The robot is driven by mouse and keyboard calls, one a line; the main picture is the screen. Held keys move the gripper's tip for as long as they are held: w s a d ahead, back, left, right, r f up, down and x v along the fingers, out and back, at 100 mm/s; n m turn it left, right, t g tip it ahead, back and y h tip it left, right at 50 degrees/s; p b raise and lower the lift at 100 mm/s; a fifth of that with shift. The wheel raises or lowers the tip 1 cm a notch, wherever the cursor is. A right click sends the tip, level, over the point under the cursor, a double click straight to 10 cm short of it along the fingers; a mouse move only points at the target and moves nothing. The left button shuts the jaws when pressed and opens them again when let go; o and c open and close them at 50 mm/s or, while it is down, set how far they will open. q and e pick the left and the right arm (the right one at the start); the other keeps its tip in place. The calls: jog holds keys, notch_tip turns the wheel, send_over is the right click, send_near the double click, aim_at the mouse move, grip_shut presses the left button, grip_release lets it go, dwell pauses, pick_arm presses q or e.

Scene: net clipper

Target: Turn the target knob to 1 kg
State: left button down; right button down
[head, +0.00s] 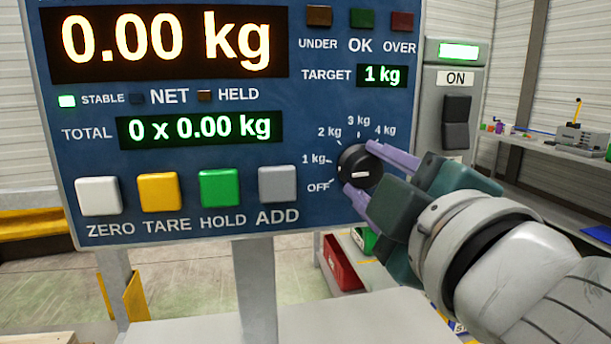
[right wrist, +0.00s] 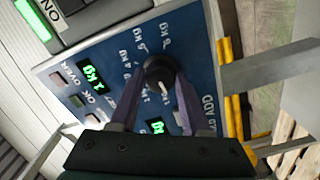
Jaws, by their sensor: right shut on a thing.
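The target knob (head: 357,158) is a round black dial with a white mark, at the lower right of the blue scale panel (head: 310,130). Labels OFF, 1 kg, 2 kg, 3 kg and 4 kg ring its left and top. The green TARGET display (head: 382,75) reads 1 kg. My right gripper (head: 359,167) is shut on the knob, with one purple finger above it and one below. In the right wrist view the knob (right wrist: 159,68) sits between the fingertips. My left gripper is not in view.
The main display (head: 170,40) reads 0.00 kg. White, yellow, green and grey buttons (head: 219,187) line the panel's bottom, left of the knob. A grey switch box (head: 457,100) marked ON stands right of the panel. A red bin (head: 342,262) lies below.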

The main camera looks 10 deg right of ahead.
jog(key=shift+f+m, duration=0.25)
jog(key=shift+m, duration=0.95)
jog(key=c, duration=0.7)
grip_release()
jog(key=o, duration=0.3)
jog(key=shift+w+r, duration=0.15)
